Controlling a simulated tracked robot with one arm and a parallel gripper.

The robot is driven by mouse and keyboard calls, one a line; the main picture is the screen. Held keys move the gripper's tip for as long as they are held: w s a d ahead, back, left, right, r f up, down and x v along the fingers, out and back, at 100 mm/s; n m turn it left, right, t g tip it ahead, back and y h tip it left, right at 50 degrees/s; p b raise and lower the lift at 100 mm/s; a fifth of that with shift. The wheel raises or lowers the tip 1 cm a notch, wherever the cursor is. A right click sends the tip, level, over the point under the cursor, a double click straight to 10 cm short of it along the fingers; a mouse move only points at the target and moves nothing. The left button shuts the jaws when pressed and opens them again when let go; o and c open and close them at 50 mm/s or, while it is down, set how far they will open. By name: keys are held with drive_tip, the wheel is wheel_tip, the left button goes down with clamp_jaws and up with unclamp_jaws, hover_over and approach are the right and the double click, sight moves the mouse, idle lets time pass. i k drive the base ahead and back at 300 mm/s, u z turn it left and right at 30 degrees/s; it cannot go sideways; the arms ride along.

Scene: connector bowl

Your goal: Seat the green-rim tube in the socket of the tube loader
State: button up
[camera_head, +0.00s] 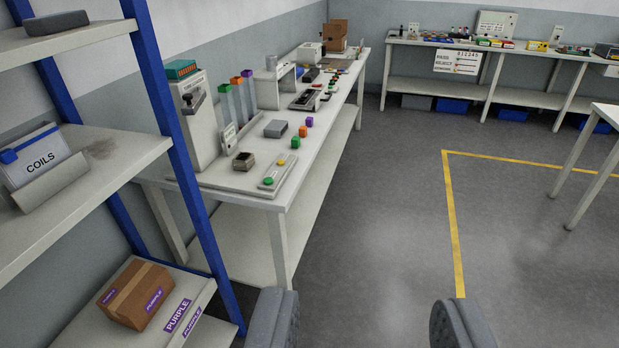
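My gripper (368,310) is open and empty, its two dark grey fingers wide apart at the bottom edge over bare floor. It is well away from the long left bench. I cannot make out a green-rim tube or a socket for certain.
A blue-post shelf rack (170,110) stands close on the left, with a cardboard box (137,294) low down. The floor (380,220) ahead is clear.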

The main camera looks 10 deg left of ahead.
sight(230, 168)
drive_tip(key=u, duration=0.25)
drive_tip(key=i, duration=1.2)
drive_tip(key=u, duration=0.4)
